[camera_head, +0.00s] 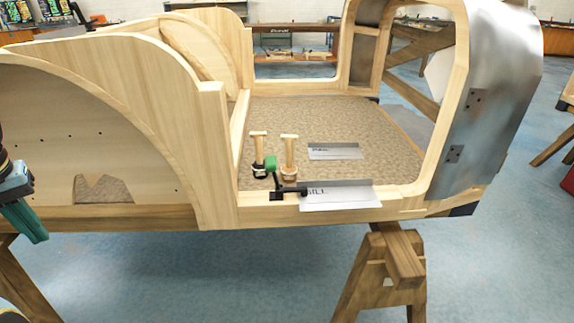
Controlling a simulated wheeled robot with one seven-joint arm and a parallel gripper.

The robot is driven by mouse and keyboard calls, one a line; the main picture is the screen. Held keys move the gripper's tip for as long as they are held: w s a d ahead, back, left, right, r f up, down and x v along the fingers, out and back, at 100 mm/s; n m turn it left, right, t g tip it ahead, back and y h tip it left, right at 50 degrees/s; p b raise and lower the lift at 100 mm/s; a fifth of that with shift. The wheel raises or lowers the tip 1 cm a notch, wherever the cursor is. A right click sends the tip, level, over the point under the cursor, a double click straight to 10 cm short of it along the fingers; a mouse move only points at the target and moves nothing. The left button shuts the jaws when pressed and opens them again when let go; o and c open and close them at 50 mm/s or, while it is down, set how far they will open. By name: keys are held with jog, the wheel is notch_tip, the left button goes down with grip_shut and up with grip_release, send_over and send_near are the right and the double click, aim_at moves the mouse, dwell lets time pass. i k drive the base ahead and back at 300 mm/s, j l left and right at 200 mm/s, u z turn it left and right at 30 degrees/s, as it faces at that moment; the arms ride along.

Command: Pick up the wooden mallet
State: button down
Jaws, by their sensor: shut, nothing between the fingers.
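Two small upright wooden pieces with wider tops stand close together on the patterned floor panel inside the wooden bodyframe. One is the slimmer left piece (257,148) with a dark lower end. The other is the thicker right piece (290,152) with a pale rounded base on something dark. Either could be the wooden mallet; I cannot tell which at this size. My gripper (34,232), dark with teal-green fingers, hangs at the far left edge in front of the frame's side. It is shut, empty and well apart from both pieces.
A black clamp with a green part (271,164) grips the front sill (262,208) just before the pieces. A sill card (340,197) and another card (334,151) lie nearby. The curved wooden side panel (150,90) stands between my gripper and the floor panel. Sawhorses (393,262) support the frame.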

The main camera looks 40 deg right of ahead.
aim_at(289, 170)
jog(key=z, duration=1.8)
jog(key=l+u, duration=0.15)
jog(key=u, duration=0.3)
jog(key=l+u, duration=0.15)
jog(key=u, duration=0.3)
jog(key=l+u, duration=0.15)
jog(key=u, duration=0.3)
jog(key=l+u, duration=0.1)
jog(key=u, duration=0.35)
jog(key=k+l, duration=0.3)
jog(key=l, duration=0.15)
jog(key=i, duration=0.95)
